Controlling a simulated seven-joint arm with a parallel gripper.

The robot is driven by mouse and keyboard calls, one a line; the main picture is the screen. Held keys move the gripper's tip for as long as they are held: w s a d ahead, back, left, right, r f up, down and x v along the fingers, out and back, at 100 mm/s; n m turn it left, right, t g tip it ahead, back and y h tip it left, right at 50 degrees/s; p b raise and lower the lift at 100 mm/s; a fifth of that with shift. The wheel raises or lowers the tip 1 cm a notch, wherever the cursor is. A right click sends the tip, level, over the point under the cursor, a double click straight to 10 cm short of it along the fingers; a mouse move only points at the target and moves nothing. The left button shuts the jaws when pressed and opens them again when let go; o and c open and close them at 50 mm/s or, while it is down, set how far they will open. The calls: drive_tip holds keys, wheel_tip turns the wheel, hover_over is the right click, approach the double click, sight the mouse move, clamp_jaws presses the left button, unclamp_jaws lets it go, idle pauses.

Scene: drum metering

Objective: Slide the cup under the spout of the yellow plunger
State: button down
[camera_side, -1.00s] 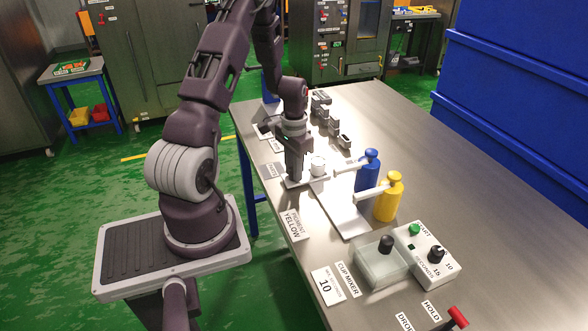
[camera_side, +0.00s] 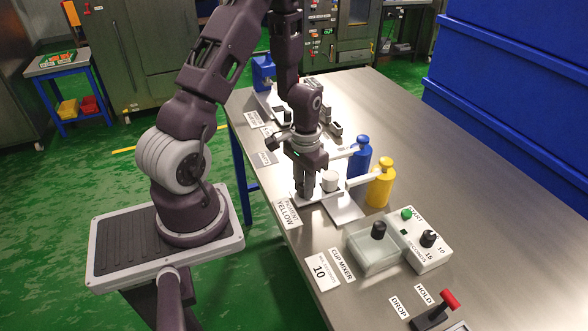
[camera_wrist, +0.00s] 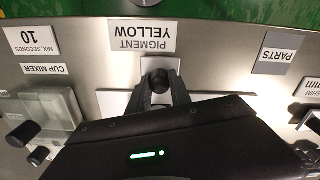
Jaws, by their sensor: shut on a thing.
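The white cup (camera_side: 330,181) stands upright on a white carriage plate (camera_side: 309,200) on the table. The yellow plunger (camera_side: 380,184) is a yellow bottle with a pale spout (camera_side: 357,180) pointing left towards the cup. The cup appears at the spout's tip; I cannot tell whether it is exactly beneath it. My gripper (camera_side: 305,192) is left of the cup and low over the plate. In the wrist view, my gripper (camera_wrist: 160,88) is shut on a dark round knob (camera_wrist: 160,77) at the white plate. The cup is hidden there.
A blue plunger (camera_side: 361,158) stands just behind the yellow one. The table's right side is clear.

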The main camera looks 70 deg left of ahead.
drive_tip(key=d, duration=0.8)
drive_tip(key=shift+d, duration=0.15)
drive_tip(key=c, duration=1.3)
unclamp_jaws()
drive_tip(key=shift+d, duration=0.1)
drive_tip(key=shift+o, duration=0.6)
drive_tip(key=s+d+r+m+t, duration=0.1)
drive_tip(key=d+r+t, duration=0.15)
drive_tip(key=r, duration=1.55)
drive_tip(key=s+d+r+m+t, duration=0.2)
drive_tip(key=s+d+r+t, duration=0.1)
drive_tip(key=s+r, duration=0.7)
drive_tip(key=shift+s+d+r, duration=0.4)
drive_tip(key=shift+s+d, duration=0.1)
drive_tip(key=shift+d, duration=0.25)
